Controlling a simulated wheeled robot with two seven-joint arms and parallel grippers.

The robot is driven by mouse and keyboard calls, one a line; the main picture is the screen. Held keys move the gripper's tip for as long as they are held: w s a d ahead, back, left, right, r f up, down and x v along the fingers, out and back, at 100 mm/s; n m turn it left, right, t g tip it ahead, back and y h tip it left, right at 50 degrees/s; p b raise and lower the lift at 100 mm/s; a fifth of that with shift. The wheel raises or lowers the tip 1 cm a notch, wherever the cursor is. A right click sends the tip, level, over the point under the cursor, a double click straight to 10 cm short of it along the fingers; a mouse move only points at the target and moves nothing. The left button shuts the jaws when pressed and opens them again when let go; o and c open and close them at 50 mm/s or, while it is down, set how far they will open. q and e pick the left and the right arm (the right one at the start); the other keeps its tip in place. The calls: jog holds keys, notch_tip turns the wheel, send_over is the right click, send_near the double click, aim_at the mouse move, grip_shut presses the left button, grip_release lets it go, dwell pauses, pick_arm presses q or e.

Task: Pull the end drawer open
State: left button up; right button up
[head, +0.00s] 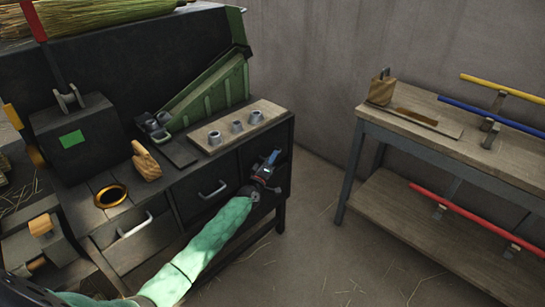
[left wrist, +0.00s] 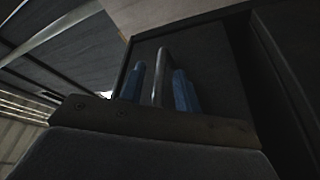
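The end drawer (head: 250,160) is a dark front at the right end of the black workbench, partly hidden by my left gripper (head: 271,160). It looks closed. In the left wrist view its dark front (left wrist: 207,60) carries an upright grey bar handle (left wrist: 158,72). The two blue fingertips of my left gripper (left wrist: 161,88) stand one on each side of this handle, with a visible gap to it on both sides. The gripper is open around the handle. The lower part of the handle is hidden behind the gripper body. My right gripper is in no view.
Another drawer with a bar handle (head: 213,190) sits left of the end drawer. A board with metal rings (head: 238,126) lies on the bench top above. A wooden side table (head: 450,135) with coloured rods stands to the right, with open floor (head: 320,240) between.

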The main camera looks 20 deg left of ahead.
pick_arm(q)
jog(key=shift+x, duration=0.75)
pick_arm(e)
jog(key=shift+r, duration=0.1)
pick_arm(q)
grip_shut()
jog(key=shift+d, duration=0.1)
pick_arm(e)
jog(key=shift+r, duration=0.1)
